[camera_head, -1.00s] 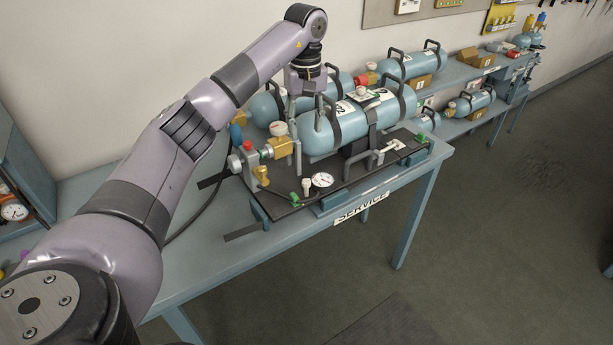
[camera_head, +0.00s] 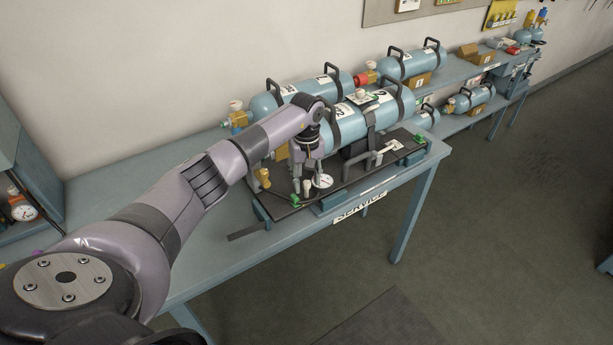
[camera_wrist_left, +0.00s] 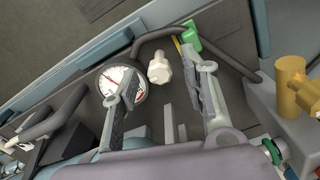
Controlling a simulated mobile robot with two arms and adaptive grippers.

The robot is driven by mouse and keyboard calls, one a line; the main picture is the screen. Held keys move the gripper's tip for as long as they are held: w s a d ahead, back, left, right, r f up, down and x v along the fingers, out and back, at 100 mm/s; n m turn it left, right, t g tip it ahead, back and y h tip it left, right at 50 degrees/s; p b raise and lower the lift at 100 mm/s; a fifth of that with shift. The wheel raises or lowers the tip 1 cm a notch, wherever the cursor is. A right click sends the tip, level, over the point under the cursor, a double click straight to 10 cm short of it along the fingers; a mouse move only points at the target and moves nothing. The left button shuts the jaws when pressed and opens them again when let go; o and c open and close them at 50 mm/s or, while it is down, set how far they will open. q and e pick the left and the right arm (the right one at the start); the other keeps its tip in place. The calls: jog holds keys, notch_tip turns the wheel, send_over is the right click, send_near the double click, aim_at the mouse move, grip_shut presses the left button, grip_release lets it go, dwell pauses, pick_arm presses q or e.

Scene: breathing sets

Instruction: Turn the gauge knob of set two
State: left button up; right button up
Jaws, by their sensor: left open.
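Set two, a light blue cylinder (camera_head: 345,122) with a number label, lies on a dark backplate (camera_head: 345,183) on the service bench. At the plate's front left are a white round gauge (camera_head: 322,181) and a small cream knob (camera_head: 307,188). My left gripper (camera_head: 308,173) is open and points down over this corner. In the left wrist view the cream knob (camera_wrist_left: 159,69) shows between the two spread fingers (camera_wrist_left: 168,76), with no visible contact. The gauge (camera_wrist_left: 112,80) is beside it, partly hidden by one finger. My right gripper is out of view.
A brass fitting (camera_head: 262,177) stands left of the knob, also large at the right in the wrist view (camera_wrist_left: 291,85). A green clip (camera_head: 295,199) and a black hose lie close by.

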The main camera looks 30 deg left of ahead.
pick_arm(q)
grip_shut()
dwell(0.6)
